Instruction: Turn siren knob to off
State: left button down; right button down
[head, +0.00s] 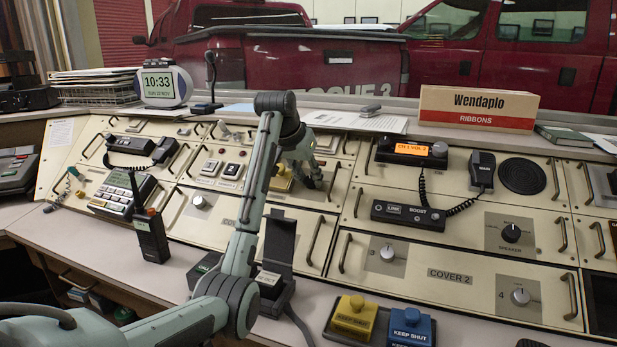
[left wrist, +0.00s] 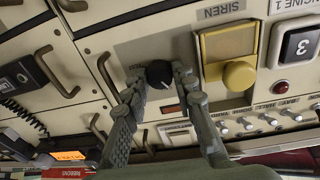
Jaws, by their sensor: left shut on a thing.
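The siren knob (left wrist: 159,74) is a round black knob on a cream console panel in the left wrist view. An upside-down SIREN label (left wrist: 222,9) is on the same panel. My left gripper (left wrist: 158,82) is shut on the knob, with one finger on each side. The fingers hide part of the knob, and I cannot read its setting. In the head view my left gripper (head: 310,177) is at the sloped console, in front of the knob, which is hidden there.
A yellow cover with a round knob (left wrist: 239,76) sits close beside my right-hand finger in the left wrist view. A small red lamp (left wrist: 171,108) and a row of switches (left wrist: 270,121) are nearby. A handheld radio (head: 151,236) stands on the desk left of my arm.

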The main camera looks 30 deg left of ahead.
pick_arm(q)
jog(key=n, duration=0.5)
jog(key=shift+n, duration=0.4)
dwell(0.4)
jog(key=c, duration=1.2)
grip_release()
jog(key=shift+r, duration=0.1)
jog(key=v, duration=0.7)
jog(key=shift+s+d, duration=0.15)
jog(key=shift+s, duration=0.1)
